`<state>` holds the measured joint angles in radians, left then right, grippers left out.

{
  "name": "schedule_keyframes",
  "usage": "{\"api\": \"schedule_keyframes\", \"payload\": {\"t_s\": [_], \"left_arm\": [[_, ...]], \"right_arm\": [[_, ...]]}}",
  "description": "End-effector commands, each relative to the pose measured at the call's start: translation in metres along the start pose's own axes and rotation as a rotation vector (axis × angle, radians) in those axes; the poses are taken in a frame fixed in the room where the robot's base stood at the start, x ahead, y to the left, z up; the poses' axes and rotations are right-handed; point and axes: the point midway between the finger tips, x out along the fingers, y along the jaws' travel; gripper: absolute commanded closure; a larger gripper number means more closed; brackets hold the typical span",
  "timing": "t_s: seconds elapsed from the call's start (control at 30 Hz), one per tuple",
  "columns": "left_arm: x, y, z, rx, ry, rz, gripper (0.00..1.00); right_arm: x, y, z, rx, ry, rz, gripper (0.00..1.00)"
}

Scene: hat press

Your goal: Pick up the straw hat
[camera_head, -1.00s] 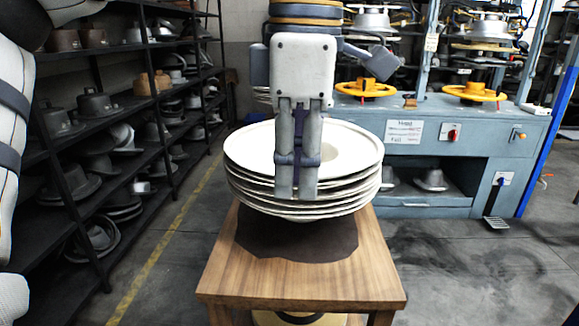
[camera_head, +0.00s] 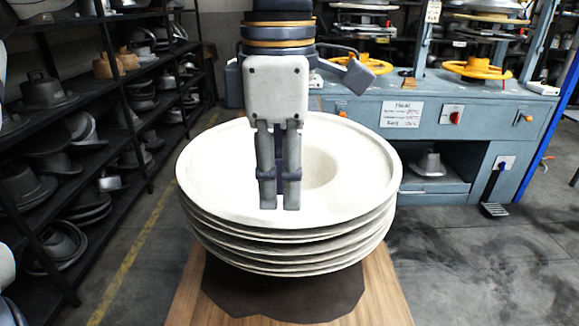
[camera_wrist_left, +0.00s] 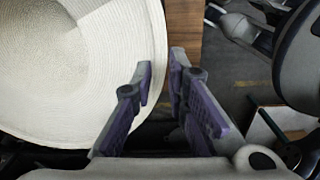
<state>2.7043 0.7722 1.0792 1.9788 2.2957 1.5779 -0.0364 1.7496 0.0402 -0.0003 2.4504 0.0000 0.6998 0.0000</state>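Several pale straw hats (camera_head: 230,205) lie stacked brim on brim on a dark mat (camera_head: 285,298) at the end of a wooden table (camera_head: 378,285). The top hat's round middle shows partly to the right of my fingers. My left gripper (camera_head: 279,205) shows in front of the top hat's near brim in the head view, fingers pointing down. In the left wrist view its fingers (camera_wrist_left: 161,68) are apart, with the edge of a pale brim (camera_wrist_left: 150,30) showing by the left finger and in the gap. No grip on a hat is visible. My right gripper is not in view.
Black shelves (camera_head: 110,115) with grey hat moulds stand on the left. A blue-grey press machine (camera_head: 440,120) with yellow handwheels (camera_head: 478,67) stands behind on the right. A yellow line (camera_head: 130,255) runs along the floor on the left. The floor right of the table is clear.

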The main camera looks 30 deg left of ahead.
Motion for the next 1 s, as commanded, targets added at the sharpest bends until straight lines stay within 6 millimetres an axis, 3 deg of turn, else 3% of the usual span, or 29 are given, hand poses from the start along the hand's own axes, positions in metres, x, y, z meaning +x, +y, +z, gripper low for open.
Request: {"api": "schedule_keyframes", "payload": {"t_s": [0.2, 0.3, 0.5, 0.6, 1.0], "left_arm": [[0.04, -0.002, 0.002, 0.0, 0.002, -0.003, 0.86], [0.051, -0.002, 0.002, 0.0, 0.0, -0.001, 0.86], [0.052, -0.002, 0.002, -0.001, -0.001, 0.0, 0.86], [0.051, -0.002, 0.002, -0.001, -0.001, 0.0, 1.0], [0.049, -0.001, 0.003, -0.001, -0.002, 0.002, 1.0]], "right_arm": [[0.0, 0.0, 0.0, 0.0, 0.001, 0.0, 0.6], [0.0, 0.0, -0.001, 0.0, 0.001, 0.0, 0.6], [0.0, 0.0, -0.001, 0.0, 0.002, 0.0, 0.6], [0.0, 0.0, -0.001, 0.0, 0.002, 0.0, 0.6], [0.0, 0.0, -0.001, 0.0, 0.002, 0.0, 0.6]]}}
